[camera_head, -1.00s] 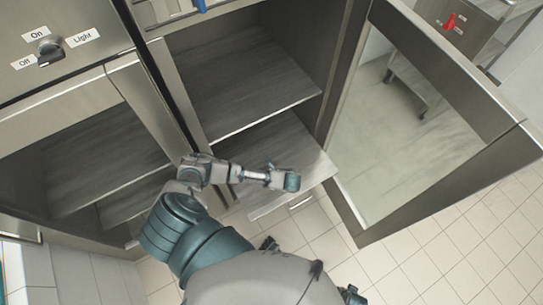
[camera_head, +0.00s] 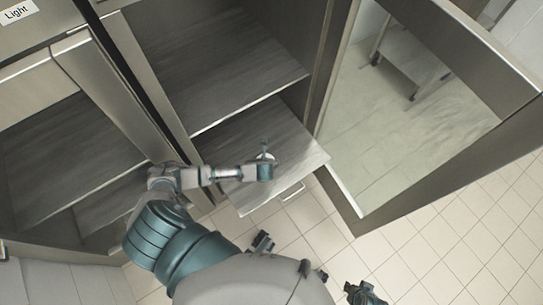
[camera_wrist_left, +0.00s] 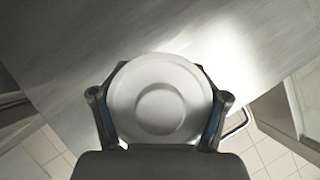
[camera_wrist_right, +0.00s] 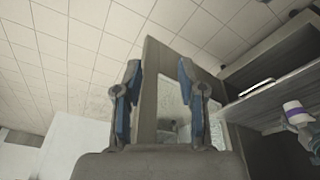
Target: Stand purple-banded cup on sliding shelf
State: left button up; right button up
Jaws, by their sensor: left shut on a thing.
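My left gripper (camera_head: 265,168) is shut on a white cup and holds it over the pulled-out lower sliding shelf (camera_head: 225,145). In the left wrist view the cup's (camera_wrist_left: 160,98) round white end faces the camera, between the two fingers (camera_wrist_left: 160,110). The right wrist view shows the cup (camera_wrist_right: 294,108) with its purple band, close to the shelf (camera_wrist_right: 270,98). I cannot tell whether its base touches the shelf. In the head view the cup is mostly hidden by the gripper. My right gripper (camera_wrist_right: 158,75) is open and empty, away from the shelf.
The cabinet door (camera_head: 455,120) stands wide open to the right of the shelf. An upper shelf (camera_head: 230,85) sits above and behind it. A handle (camera_head: 292,192) is on the sliding shelf's front. Another open compartment (camera_head: 60,150) is at the left. Much of the sliding shelf is clear.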

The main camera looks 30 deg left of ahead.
pick_arm(q)
jog(key=w, duration=0.3)
jog(key=w+b, duration=0.1)
jog(key=shift+w+d+f, duration=0.3)
jog(key=shift+w+f, duration=0.05)
jog(key=shift+w+r, duration=0.1)
jog(key=shift+w, duration=0.05)
jog(key=f, duration=0.1)
jog(key=f+b, duration=0.1)
jog(key=f, duration=0.1)
jog(key=shift+a+f+b, duration=0.25)
jog(key=shift+a+b, duration=0.05)
jog(key=shift+f, duration=0.15)
jog(key=shift+c, duration=0.7)
jog(key=shift+d, duration=0.1)
pick_arm(e)
jog(key=w+a+r+t+y, duration=0.1)
jog(key=w+a+t, duration=0.2)
jog(key=w+t, duration=0.3)
jog(key=w, duration=0.5)
jog(key=shift+r+y, duration=0.3)
pick_arm(q)
jog(key=o, duration=1.5)
jog(key=shift+d, duration=0.15)
jog(key=shift+c, duration=0.2)
pick_arm(e)
jog(key=shift+w+d+f, duration=0.1)
jog(key=shift+w+d, duration=0.05)
jog(key=shift+d, duration=0.05)
jog(key=shift+a, duration=0.1)
